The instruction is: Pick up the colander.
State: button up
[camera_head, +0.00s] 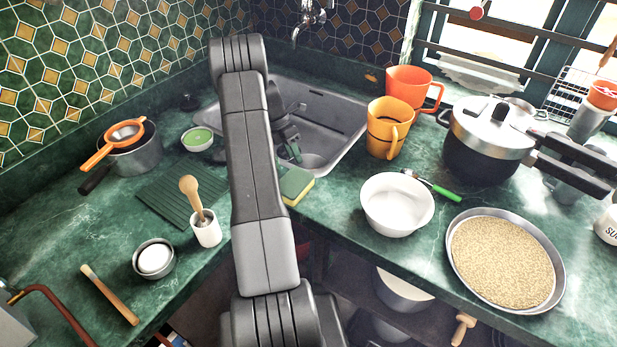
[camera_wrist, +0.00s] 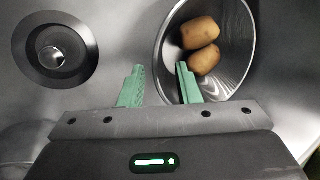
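A round metal colander (camera_wrist: 243,50) lies in the sink in the wrist view, at the upper right, with two brown potato-like items (camera_wrist: 202,46) inside. My gripper (camera_wrist: 160,67) is open, its two green fingers apart. In the picture, the colander's left rim passes between the fingers, the right finger over its inside and the left finger outside. I cannot tell whether they touch it. In the head view my gripper (camera_head: 293,152) is down in the sink (camera_head: 335,115), and my arm hides the colander.
A dark drain (camera_wrist: 55,52) is left of the colander. A sponge (camera_head: 296,186) lies at the sink's front edge. An orange strainer (camera_head: 122,136) rests on a pot (camera_head: 140,158) at left. An orange mug (camera_head: 388,128) and a white bowl (camera_head: 397,204) stand right of the sink.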

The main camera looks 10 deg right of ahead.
jog(key=x, duration=0.3)
jog(key=shift+s+f, duration=0.2)
jog(key=shift+s, duration=0.05)
grip_shut()
